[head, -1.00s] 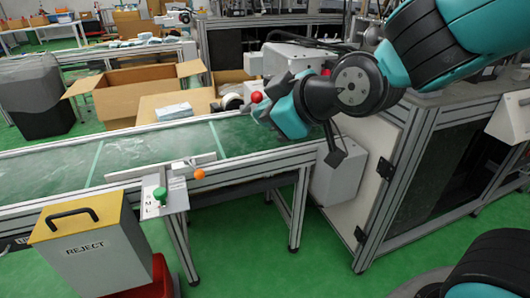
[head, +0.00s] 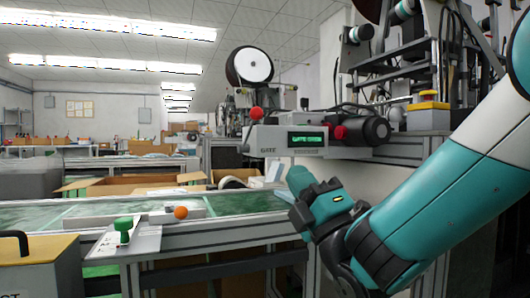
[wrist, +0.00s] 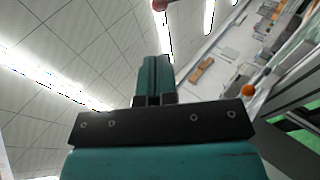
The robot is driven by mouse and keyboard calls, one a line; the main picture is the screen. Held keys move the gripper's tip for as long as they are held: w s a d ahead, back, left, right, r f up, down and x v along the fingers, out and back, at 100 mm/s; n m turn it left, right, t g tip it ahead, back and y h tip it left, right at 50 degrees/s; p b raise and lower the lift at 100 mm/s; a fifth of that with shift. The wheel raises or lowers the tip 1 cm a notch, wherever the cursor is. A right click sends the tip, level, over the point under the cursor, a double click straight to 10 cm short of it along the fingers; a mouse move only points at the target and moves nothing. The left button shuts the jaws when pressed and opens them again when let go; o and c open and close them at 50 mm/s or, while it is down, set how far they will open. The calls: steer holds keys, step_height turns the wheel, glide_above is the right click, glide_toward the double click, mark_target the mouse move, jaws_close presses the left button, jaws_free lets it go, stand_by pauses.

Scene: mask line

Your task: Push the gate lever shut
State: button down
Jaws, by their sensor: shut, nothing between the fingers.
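The gate lever's red ball (head: 256,113) stands up on a thin stem at the left end of a light grey control box (head: 277,140) marked GATE. The box's green readout begins with GATE; the rest is hard to read. The red ball also shows at the top edge of the wrist view (wrist: 160,4), beyond my fingertips. My gripper (head: 283,195) is below the box and apart from the ball. In the wrist view my teal fingers (wrist: 155,62) are together with nothing between them.
A red button (head: 340,133) and a dark cylinder sit at the box's right. The green conveyor (head: 70,217) runs left, with an orange ball (head: 181,212) and a green knob (head: 123,225) at its near edge. An open cardboard box (head: 130,186) stands behind.

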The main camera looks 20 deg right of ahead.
steer(key=shift+r+p, duration=0.15)
steer(key=shift+p, duration=0.25)
steer(key=p, duration=0.8)
glide_toward(259, 117)
steer(key=x, duration=0.7)
steer(key=shift+w+r, duration=0.15)
steer(key=shift+w, duration=0.1)
steer(key=shift+r, duration=0.15)
